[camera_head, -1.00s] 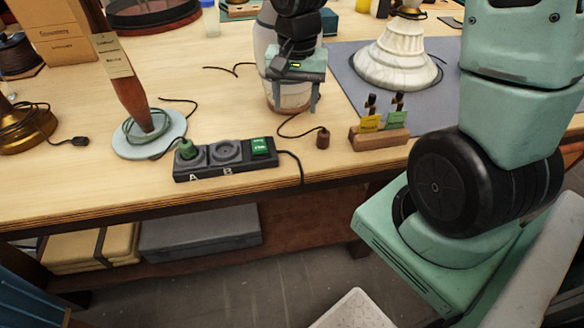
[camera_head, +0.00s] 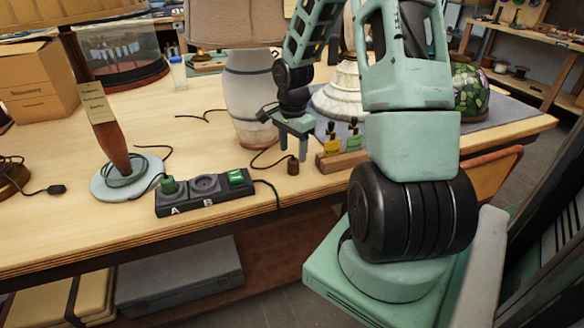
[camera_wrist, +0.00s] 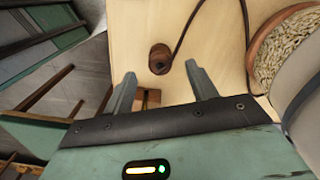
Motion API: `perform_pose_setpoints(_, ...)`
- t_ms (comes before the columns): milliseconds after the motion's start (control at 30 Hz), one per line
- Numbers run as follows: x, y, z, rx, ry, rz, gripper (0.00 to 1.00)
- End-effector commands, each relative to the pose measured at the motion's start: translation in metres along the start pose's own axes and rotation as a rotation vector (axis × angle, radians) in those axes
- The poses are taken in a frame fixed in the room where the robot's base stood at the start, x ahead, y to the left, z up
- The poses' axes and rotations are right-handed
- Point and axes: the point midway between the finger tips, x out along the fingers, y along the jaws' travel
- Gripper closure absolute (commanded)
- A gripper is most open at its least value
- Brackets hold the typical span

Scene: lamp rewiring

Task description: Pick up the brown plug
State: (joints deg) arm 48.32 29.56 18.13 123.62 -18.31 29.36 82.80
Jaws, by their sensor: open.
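The brown plug (camera_head: 293,167) stands on the workbench near its front edge, with a dark cord running from it toward the pale vase-shaped lamp. In the wrist view the plug (camera_wrist: 160,58) lies just beyond the fingertips, roughly midway between them. My gripper (camera_head: 294,153) is open and points down just above the plug; it also shows in the wrist view (camera_wrist: 161,74). Nothing is held between its fingers, and I cannot tell the exact height gap.
A wooden block (camera_head: 343,162) with yellow and green tags is close right. The vase-shaped lamp (camera_head: 250,95) stands behind.

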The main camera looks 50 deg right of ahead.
Motion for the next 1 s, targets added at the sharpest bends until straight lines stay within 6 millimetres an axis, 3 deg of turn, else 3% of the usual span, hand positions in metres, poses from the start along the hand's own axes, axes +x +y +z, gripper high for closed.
perform_pose_setpoints(400,0.051,0.000,0.000,-0.003,-0.002,0.000,0.43)
perform_pose_setpoints(667,0.054,0.000,0.000,-0.002,-0.001,-0.001,0.43)
perform_pose_setpoints(700,0.054,0.000,0.000,-0.002,-0.001,-0.001,0.45)
perform_pose_setpoints(867,0.054,0.000,0.000,-0.002,-0.001,-0.001,0.90)
perform_pose_setpoints(1000,0.054,0.000,0.000,-0.002,-0.001,-0.002,0.91)
